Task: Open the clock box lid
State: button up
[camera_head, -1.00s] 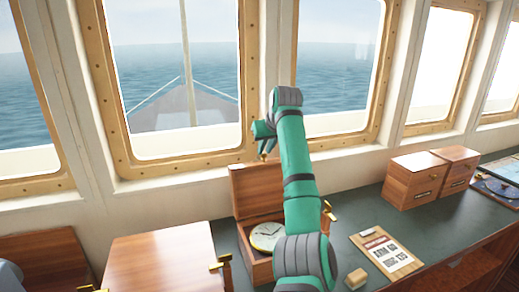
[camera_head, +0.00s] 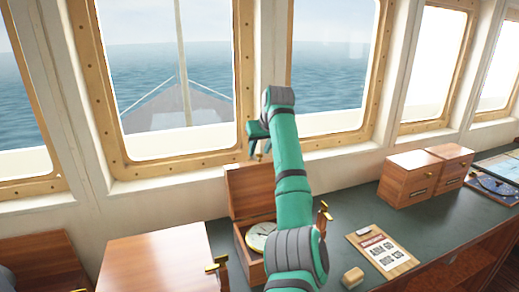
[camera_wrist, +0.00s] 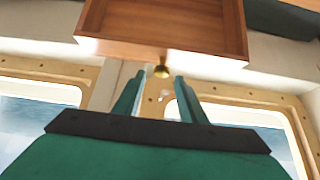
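The wooden clock box (camera_head: 250,266) stands on the dark green counter, and a round clock with a pale face (camera_head: 261,236) lies inside it. Its lid (camera_head: 250,190) is raised and stands about upright at the back of the box. The lid also shows in the wrist view (camera_wrist: 165,22), with a small brass knob (camera_wrist: 162,71) at its edge. My gripper (camera_head: 258,150) is above the lid's top edge. In the wrist view its two fingers (camera_wrist: 157,82) are apart with nothing between them, and the knob is just beyond their tips. My arm hides part of the box's right side.
A larger wooden box (camera_head: 155,262) stands close on the left. A clipboard (camera_head: 382,250) and a small tan block (camera_head: 352,278) lie to the right. Wooden boxes (camera_head: 410,178) stand farther right. Windows rise behind the counter (camera_head: 350,205).

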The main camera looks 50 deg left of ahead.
jog(key=v, duration=1)
jog(key=shift+d+r, duration=0.25)
jog(key=shift+r, duration=0.1)
jog(key=shift+f, duration=0.1)
